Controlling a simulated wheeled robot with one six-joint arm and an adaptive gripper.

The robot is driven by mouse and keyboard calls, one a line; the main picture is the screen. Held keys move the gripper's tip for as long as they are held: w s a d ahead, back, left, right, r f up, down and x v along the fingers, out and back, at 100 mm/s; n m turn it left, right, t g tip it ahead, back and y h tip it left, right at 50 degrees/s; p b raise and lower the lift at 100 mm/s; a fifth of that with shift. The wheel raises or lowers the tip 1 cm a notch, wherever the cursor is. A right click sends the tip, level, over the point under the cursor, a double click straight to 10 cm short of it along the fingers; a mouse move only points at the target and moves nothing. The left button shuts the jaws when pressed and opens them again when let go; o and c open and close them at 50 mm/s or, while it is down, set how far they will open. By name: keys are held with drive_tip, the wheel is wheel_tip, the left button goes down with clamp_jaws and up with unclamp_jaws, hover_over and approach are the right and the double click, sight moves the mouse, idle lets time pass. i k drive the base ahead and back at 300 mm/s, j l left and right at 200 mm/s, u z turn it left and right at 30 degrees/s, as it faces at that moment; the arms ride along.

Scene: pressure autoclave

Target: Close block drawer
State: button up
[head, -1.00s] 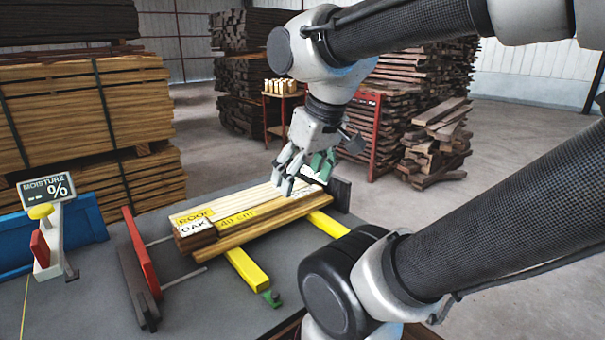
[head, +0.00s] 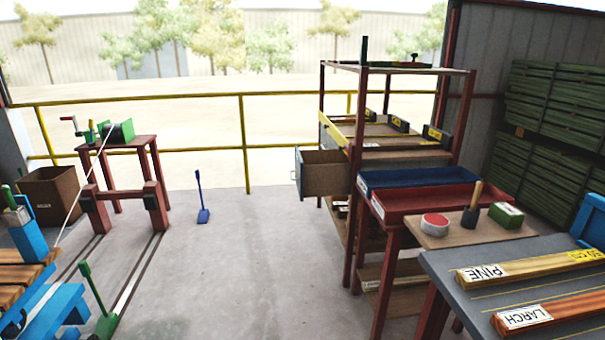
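A brown drawer (head: 328,176) stands pulled out from the left side of a red-framed rack (head: 357,185), at about mid height. I take it for the block drawer, though no label on it can be read. Its left end, with a small pale handle (head: 299,175), points out over the open floor. What lies inside the drawer is too small to tell. My gripper is not in view.
Blue and red trays (head: 420,177) sit right of the drawer. A bench (head: 463,275) with labelled boards fills the lower right. A blue shovel (head: 202,198) stands by the yellow railing (head: 246,145).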

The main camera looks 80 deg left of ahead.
sight(321, 173)
drive_tip(key=l+u, duration=0.1)
drive_tip(key=u, duration=1.6)
drive_tip(key=i+u, duration=0.1)
drive_tip(key=u, duration=0.85)
drive_tip(key=i+j, duration=0.2)
drive_tip(key=i, duration=0.4)
drive_tip(key=i+j, duration=0.15)
drive_tip(key=i, duration=0.5)
drive_tip(key=i+j, duration=0.2)
drive_tip(key=i, duration=0.4)
drive_tip(key=i+j, duration=0.2)
drive_tip(key=i, duration=0.45)
drive_tip(key=i+j, duration=0.15)
drive_tip(key=i, duration=0.45)
drive_tip(key=j+u, duration=0.05)
